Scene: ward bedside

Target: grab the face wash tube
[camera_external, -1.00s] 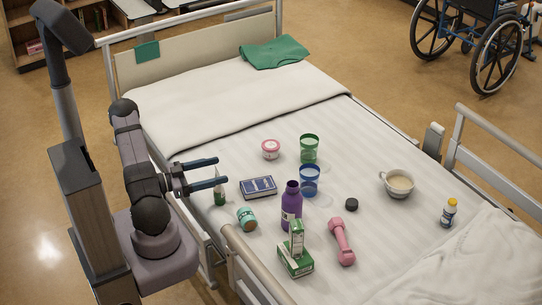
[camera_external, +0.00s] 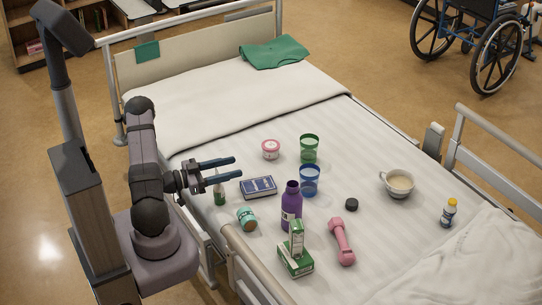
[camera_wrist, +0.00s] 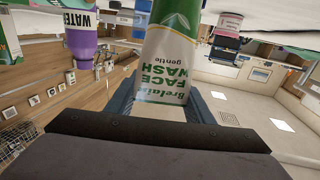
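The face wash tube (camera_external: 219,194) is green and white and stands upright on the bed near its left side. In the wrist view the tube (camera_wrist: 168,55) is close, its label upside down, in line with the gap between my fingers. My gripper (camera_external: 238,167) is level, near the tube's upper part, with its two dark blue fingers pointing right. The fingers look open, one on each side of the tube in the wrist view. I cannot tell if they touch it. The nearer finger hides part of the tube's top in the external view.
A purple bottle (camera_external: 291,206), blue cup (camera_external: 309,180), green cup (camera_external: 309,148) and pink tub (camera_external: 271,149) stand farther right. A bed rail (camera_external: 258,262) runs along the near side.

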